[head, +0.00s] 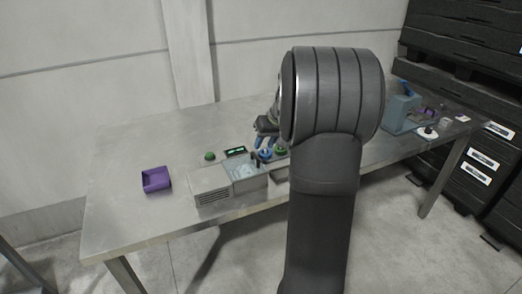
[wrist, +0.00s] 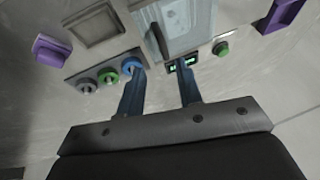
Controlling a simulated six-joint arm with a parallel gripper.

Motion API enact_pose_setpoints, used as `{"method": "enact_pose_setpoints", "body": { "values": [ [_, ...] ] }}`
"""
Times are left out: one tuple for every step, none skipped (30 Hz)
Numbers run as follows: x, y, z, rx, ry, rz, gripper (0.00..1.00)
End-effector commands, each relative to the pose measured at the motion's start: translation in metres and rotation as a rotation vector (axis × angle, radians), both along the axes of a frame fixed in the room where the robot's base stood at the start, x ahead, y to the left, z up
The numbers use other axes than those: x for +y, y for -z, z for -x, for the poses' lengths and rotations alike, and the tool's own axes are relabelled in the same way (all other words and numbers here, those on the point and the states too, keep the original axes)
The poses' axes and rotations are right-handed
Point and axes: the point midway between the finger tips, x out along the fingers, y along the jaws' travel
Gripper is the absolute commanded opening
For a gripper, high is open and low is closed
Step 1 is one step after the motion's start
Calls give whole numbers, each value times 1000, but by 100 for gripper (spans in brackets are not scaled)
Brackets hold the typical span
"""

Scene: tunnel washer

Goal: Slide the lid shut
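A grey washer box (head: 212,186) with a vented front stands on the table. A pale, see-through lid panel (head: 243,168) lies in its top and also shows in the wrist view (wrist: 188,20). A dark upright handle bar (wrist: 157,41) stands on the panel's left side in the wrist view. My gripper (head: 266,138) is above the back of the washer, partly hidden by my arm. I cannot tell how far the lid is slid.
Blue (wrist: 131,64), green (wrist: 106,69) and grey (wrist: 86,86) knobs, a lit display (wrist: 183,63) and a green button (wrist: 221,48) lie close around my fingers. A purple bin (head: 156,179) stands left. A blue-grey device (head: 400,113) stands right. The table's left end is clear.

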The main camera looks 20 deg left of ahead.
Motion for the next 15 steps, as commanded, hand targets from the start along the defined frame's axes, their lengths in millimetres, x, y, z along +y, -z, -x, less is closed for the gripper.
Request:
{"method": "enact_pose_setpoints", "body": {
  "values": [
    [-6, -13, 1, -5, 2, -2, 33],
    [-9, -20, 2, -4, 2, -1, 33],
    [-13, -29, 4, -5, 2, -2, 33],
    [-16, -36, 5, -4, 2, -1, 33],
    [-19, -43, 6, -5, 2, -1, 33],
    [-23, -52, 7, -5, 2, -1, 33],
    [-25, -58, 8, -5, 2, -1, 33],
    [-28, -63, 9, -4, 3, -1, 33],
    [-31, -71, 10, -5, 2, -1, 33],
    [-34, -76, 11, -4, 3, -1, 33],
    [-36, -81, 12, -4, 3, -1, 33],
    [-39, -86, 13, -3, 3, 0, 33],
    [-40, -90, 13, -3, 3, 0, 33],
    [-42, -94, 14, -3, 3, 0, 33],
    [-43, -97, 15, -3, 3, 0, 33]
  ]
}}
